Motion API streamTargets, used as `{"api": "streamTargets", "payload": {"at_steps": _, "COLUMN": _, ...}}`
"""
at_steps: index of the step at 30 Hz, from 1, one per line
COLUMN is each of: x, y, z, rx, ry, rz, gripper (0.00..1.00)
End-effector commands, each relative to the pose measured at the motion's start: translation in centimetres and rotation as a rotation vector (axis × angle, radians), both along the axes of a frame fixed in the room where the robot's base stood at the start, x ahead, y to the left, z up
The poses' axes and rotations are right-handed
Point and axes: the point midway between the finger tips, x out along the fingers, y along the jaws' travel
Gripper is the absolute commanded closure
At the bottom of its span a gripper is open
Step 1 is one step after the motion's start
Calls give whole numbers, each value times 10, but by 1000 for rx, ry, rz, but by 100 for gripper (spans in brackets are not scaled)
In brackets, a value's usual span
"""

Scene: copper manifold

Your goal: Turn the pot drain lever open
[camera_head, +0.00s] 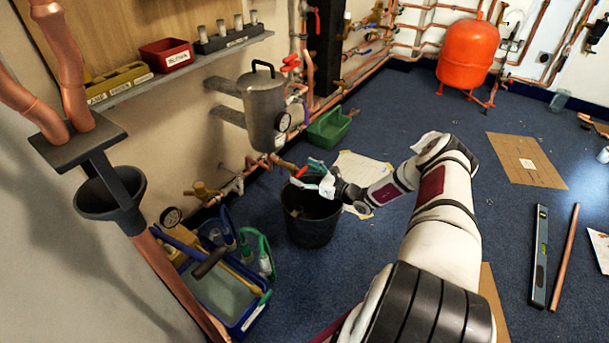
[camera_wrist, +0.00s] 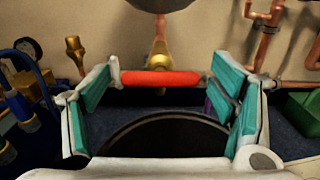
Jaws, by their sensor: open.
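The red drain lever (camera_head: 301,172) sits on the brass valve below the grey metal pot (camera_head: 262,108). In the wrist view the lever (camera_wrist: 160,78) lies crosswise, spanning most of the gap between the fingertips, with the brass valve (camera_wrist: 158,56) behind it. My gripper (camera_head: 308,176), with teal pads, is open at the lever, above the black bucket; it also shows in the wrist view (camera_wrist: 165,75). The lever's ends are close to the fingertips; I cannot tell if they touch.
The black bucket (camera_head: 313,222) stands under the valve. A blue tool tote (camera_head: 225,295) is at lower left, and a green crate (camera_head: 330,124) lies behind. Copper pipes and a gauge (camera_head: 283,122) are close by. The blue floor to the right is partly clear.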

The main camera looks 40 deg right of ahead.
Motion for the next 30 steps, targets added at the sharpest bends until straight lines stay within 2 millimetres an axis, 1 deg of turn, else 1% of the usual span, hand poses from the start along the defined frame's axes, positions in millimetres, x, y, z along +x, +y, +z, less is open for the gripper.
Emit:
{"api": "streamTargets", "payload": {"at_steps": 7, "x": 1, "y": 0, "z": 0, "rx": 0, "ry": 0, "rz": 0, "gripper": 22}}
{"api": "streamTargets", "payload": {"at_steps": 8, "x": 1, "y": 0, "z": 0, "rx": 0, "ry": 0, "rz": 0, "gripper": 24}}
{"api": "streamTargets", "payload": {"at_steps": 9, "x": 1, "y": 0, "z": 0, "rx": 0, "ry": 0, "rz": 0, "gripper": 33}}
{"api": "streamTargets", "payload": {"at_steps": 11, "x": 1, "y": 0, "z": 0, "rx": 0, "ry": 0, "rz": 0, "gripper": 47}}
{"api": "streamTargets", "payload": {"at_steps": 12, "x": 1, "y": 0, "z": 0, "rx": 0, "ry": 0, "rz": 0, "gripper": 56}}
{"api": "streamTargets", "payload": {"at_steps": 14, "x": 1, "y": 0, "z": 0, "rx": 0, "ry": 0, "rz": 0, "gripper": 69}}
{"api": "streamTargets", "payload": {"at_steps": 23, "x": 1, "y": 1, "z": 0, "rx": -15, "ry": -5, "rz": 1, "gripper": 70}}
{"api": "streamTargets", "payload": {"at_steps": 30, "x": 1, "y": 1, "z": 0, "rx": -110, "ry": -40, "rz": 1, "gripper": 70}}
